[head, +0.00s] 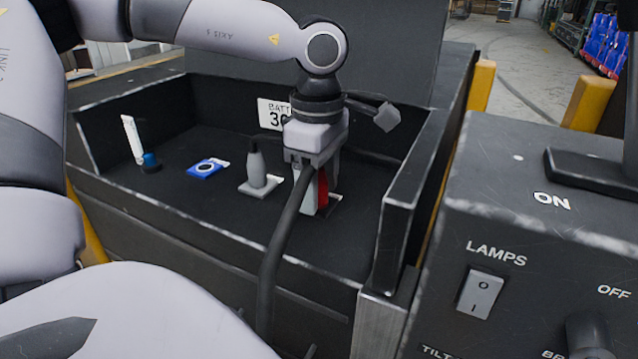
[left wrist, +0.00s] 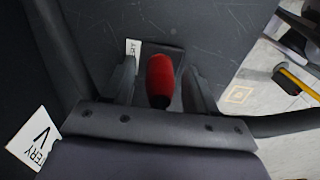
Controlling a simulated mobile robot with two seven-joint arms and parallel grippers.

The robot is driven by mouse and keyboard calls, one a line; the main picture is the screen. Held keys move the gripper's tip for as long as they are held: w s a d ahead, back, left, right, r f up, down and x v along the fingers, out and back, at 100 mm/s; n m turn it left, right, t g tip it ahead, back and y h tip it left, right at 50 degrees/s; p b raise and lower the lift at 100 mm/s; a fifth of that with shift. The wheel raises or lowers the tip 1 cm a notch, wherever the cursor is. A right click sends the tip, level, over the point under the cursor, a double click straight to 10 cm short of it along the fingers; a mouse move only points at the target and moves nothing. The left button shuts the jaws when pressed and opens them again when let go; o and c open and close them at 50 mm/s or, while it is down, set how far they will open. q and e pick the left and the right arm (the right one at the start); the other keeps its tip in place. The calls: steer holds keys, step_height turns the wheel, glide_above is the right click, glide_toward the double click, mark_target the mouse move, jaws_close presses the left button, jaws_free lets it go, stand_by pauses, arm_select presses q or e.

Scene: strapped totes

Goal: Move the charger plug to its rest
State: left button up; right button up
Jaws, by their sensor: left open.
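A red, rounded grip (head: 322,189), which looks like the charger plug, stands near the right end of the dark tray (head: 215,232). My left gripper (head: 312,194) is over it, pointing down. In the left wrist view the red grip (left wrist: 160,80) stands between the two fingers (left wrist: 160,85), which are open with a gap on each side. The fingers partly hide it in the head view. A dark plate shows beneath it. I cannot tell which place is its rest. My right gripper is not in view.
A grey handle (head: 256,165) stands on a light base left of my gripper. Farther left are a blue piece (head: 204,168) and a white upright strip (head: 132,139). The tray has raised walls. A control panel (head: 520,245) stands at right.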

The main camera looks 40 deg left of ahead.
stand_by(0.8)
arm_select(q)
steer(key=shift+c, duration=0.3)
jaws_close()
steer(key=shift+r, duration=0.1)
steer(key=shift+r+p, duration=1.85)
steer(key=shift+r, duration=1.1)
step_height(320, 180, up, 6)
steer(key=p, duration=0.4)
